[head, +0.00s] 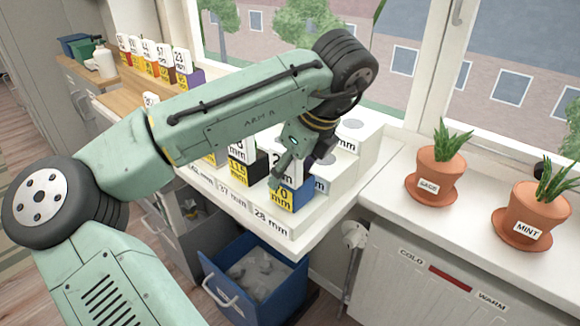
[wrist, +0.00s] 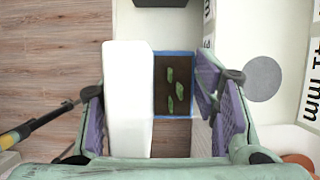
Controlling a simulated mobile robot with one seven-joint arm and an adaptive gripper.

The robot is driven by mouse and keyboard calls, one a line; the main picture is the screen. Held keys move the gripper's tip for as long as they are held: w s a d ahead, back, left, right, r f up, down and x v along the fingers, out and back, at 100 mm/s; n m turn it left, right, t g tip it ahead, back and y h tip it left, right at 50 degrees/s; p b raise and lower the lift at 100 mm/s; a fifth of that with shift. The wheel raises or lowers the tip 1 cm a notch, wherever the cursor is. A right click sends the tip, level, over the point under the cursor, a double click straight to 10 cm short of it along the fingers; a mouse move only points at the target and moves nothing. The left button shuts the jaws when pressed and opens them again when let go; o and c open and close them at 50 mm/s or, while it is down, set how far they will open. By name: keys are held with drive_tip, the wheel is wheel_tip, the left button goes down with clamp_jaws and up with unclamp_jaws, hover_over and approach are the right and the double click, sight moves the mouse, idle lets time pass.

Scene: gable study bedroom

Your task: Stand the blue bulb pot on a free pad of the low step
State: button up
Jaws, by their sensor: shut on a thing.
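The blue bulb pot (head: 297,196) has a yellow label reading 70 mm and a white card. In the wrist view, its blue rim (wrist: 174,53) surrounds dark soil with green shoots, and the white card (wrist: 128,95) stands along its left side. My gripper (head: 305,165) is shut on this pot, with purple finger pads on either side in the wrist view (wrist: 160,112). The pot looks upright, at the right end of the low step (head: 258,222), above the 28 mm label. I cannot tell whether its base touches the step.
A black pot (head: 246,168) stands left of the blue one. Higher steps behind have grey round pads (head: 352,124), one also in the wrist view (wrist: 262,78). Two terracotta plant pots (head: 437,176) stand right on the sill. A blue bin (head: 262,272) is below the step's front edge.

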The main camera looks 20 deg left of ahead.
drive_tip(key=shift+f, duration=0.15)
drive_tip(key=o, duration=1.5)
drive_tip(key=shift+p+v, duration=3.25)
drive_tip(key=shift+v, duration=2.9)
drive_tip(key=shift+a, duration=0.1)
